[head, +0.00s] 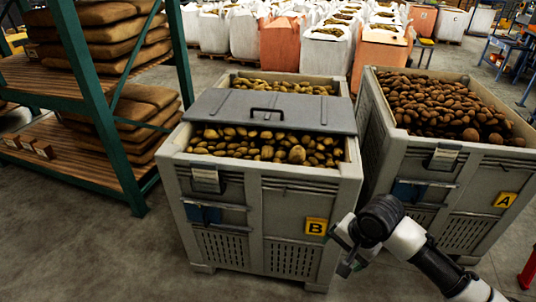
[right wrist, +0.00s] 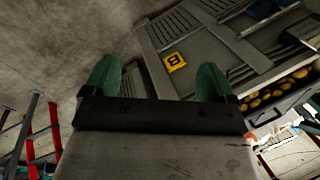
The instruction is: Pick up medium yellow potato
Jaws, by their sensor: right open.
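Yellow potatoes (head: 262,146) of mixed sizes lie in the grey crate marked B (head: 265,213); I cannot tell for sure which is the medium one. A larger, paler potato (head: 297,154) lies on top near the front. A grey lid (head: 270,110) with a black handle lies across the crate's middle. My right gripper (head: 343,243) is in front of the crate's lower right corner, below the rim and empty. In the right wrist view its green fingers (right wrist: 158,82) are spread apart, with crate B's side (right wrist: 205,40) beyond. My left gripper is not in view.
Crate A (head: 450,165) with brown potatoes stands close on the right. A green rack (head: 100,110) with filled sacks stands on the left. Large white and orange bags (head: 285,45) stand behind. The floor in front (head: 120,255) is clear.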

